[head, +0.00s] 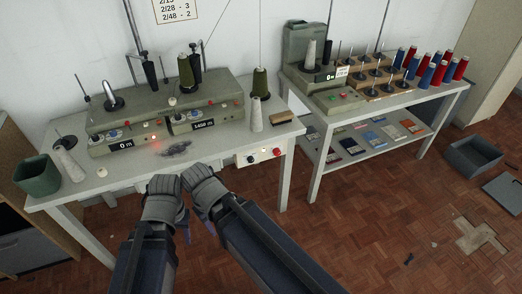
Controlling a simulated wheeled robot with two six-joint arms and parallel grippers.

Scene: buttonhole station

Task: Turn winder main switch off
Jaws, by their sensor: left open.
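The winder (165,115) is a long grey-green machine on the left white table, with several small knobs and two dark displays, one reading 0 m and one 1400 m. A small red glow shows at its front. A pale switch box (259,157) with a dark knob and a red button (277,152) is on the table's front edge; I cannot tell for sure which control is the main switch. My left gripper (165,184) is at the table's front edge, left of the box, touching no control. My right gripper (198,173) is beside it; its fingers are unclear.
A grey tangle (176,148) lies on the table before the winder. Cones of thread and a green bin (38,174) stand around it. A second table (385,106) with red and blue spools is at the right. The parquet floor in front is mostly clear.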

